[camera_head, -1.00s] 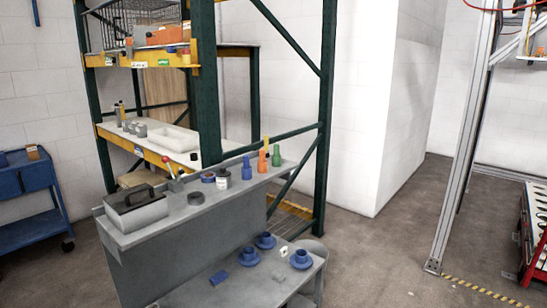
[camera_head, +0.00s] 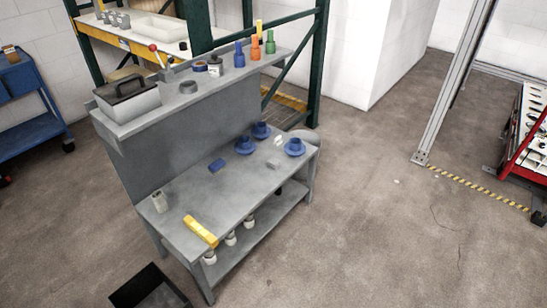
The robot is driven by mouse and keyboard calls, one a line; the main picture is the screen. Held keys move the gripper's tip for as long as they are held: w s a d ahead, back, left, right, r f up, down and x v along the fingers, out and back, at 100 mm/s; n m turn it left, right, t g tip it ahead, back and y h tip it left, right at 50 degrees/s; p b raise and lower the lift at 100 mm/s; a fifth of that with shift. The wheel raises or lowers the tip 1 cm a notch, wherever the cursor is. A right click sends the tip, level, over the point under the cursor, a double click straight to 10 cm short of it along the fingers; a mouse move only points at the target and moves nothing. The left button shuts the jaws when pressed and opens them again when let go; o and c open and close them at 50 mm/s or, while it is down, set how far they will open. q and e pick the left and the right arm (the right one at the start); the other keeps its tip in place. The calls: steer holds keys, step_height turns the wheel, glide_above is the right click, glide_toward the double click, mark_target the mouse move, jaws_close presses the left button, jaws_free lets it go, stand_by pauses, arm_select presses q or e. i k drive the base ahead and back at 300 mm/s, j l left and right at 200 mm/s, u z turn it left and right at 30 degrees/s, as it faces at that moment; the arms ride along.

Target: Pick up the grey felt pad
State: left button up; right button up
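A small grey block-like piece (camera_head: 272,163) lies on the lower top of the grey workbench (camera_head: 190,215), near its right end. It may be the grey felt pad, but it is too small to tell. A dark grey ring (camera_head: 188,87) lies on the bench's upper shelf. Neither of my grippers is in view.
Near the grey piece are blue cup-like parts (camera_head: 294,148), a blue block (camera_head: 217,165) and a small white item (camera_head: 279,140). A yellow bar (camera_head: 200,231) lies at the front edge. A black bin (camera_head: 150,290) stands on the floor.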

mark_target(272, 162)
steer(key=z, duration=1.55)
steer(key=u, duration=1.45)
steer(key=i+l+u, duration=0.5)
steer(key=i+l, duration=0.15)
steer(key=i, duration=0.3)
steer(key=i+l+u, duration=0.5)
steer(key=i+l, duration=0.3)
steer(key=l, duration=0.2)
